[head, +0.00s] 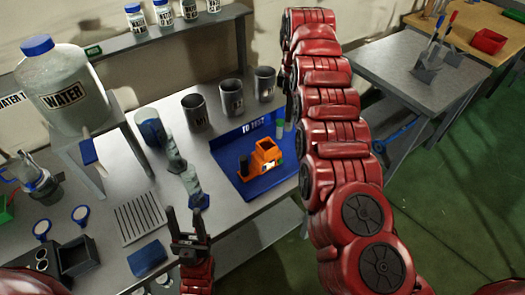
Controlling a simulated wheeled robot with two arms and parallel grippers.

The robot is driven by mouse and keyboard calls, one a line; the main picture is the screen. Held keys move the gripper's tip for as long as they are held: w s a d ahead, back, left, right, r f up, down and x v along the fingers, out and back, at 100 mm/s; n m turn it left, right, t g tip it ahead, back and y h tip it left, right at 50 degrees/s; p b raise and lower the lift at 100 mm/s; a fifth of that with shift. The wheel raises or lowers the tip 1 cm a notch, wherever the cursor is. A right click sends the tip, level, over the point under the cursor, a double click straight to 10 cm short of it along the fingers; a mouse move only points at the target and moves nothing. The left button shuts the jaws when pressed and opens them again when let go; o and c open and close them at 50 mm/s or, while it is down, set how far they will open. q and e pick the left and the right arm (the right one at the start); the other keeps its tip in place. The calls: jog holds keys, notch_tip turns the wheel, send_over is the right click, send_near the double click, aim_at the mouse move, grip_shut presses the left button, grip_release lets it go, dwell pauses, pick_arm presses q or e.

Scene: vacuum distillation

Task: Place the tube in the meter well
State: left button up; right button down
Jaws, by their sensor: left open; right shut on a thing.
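The orange meter (262,158) stands on the blue "TO TEST" tray (226,150), right of the table's middle. A small tube (279,131) with a green part shows just behind the meter, beside my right arm. My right gripper (290,108) is mostly hidden behind my red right arm; only a dark part shows beside the tube. It is shut on the tube, above the tray. The meter's well is too small to make out clearly. My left gripper (187,224) is open and empty over the front of the table, left of the tray.
Several dark mugs (231,98) stand behind the tray. A large water jug (62,88) stands on a raised stand at the left. A slotted rack (139,217) and blue block (147,261) lie near my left gripper. Another grey table (405,65) is at the right.

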jog(key=s+a+n, duration=0.2)
jog(key=a+n, duration=0.4)
jog(key=n, duration=0.3)
jog(key=shift+n, duration=0.6)
jog(key=f+p, duration=0.1)
jog(key=f, duration=0.2)
jog(key=f+p, duration=0.1)
jog(key=f, duration=0.1)
jog(key=f+p, duration=0.1)
jog(key=f, duration=0.2)
jog(key=shift+w+a+f, duration=0.15)
jog(key=shift+a+f, duration=0.2)
jog(key=shift+d+f, duration=0.1)
jog(key=shift+f, duration=0.25)
jog(key=shift+w, duration=0.1)
